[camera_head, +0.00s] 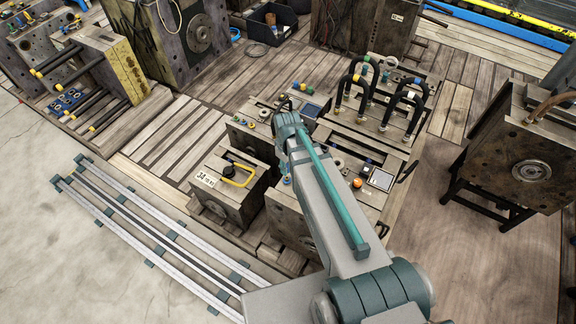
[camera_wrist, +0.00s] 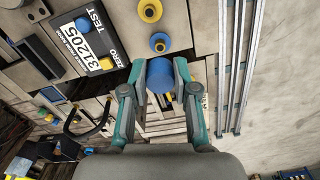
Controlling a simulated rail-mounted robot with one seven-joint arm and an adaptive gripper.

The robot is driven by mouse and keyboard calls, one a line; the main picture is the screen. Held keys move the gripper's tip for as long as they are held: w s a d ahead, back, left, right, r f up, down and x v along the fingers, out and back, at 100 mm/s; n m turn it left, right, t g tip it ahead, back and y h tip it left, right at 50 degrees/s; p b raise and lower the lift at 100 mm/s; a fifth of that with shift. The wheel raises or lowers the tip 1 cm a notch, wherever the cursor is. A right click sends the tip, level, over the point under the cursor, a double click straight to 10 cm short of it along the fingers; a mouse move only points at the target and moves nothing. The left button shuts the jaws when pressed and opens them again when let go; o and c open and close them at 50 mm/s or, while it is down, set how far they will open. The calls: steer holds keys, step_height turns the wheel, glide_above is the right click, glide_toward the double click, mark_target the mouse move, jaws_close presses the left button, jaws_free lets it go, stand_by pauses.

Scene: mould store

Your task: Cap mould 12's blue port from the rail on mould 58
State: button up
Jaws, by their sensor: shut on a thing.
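In the wrist view my gripper (camera_wrist: 161,88) is shut on a blue cylindrical cap (camera_wrist: 160,72), with a teal finger on each side. A brass or yellow part shows just below the cap. In the head view my arm hides the fingers and cap. I cannot read 12 or 58 on any mould.
Floor rails (camera_head: 150,235) lie front left.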

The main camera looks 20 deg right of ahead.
mark_target(288, 179)
steer(key=shift+f+b, duration=1.4)
steer(key=shift+f, duration=0.95)
steer(key=shift+f+b, duration=0.55)
steer(key=shift+f, duration=0.45)
stand_by(0.4)
steer(key=o, duration=0.8)
steer(key=shift+o, duration=0.2)
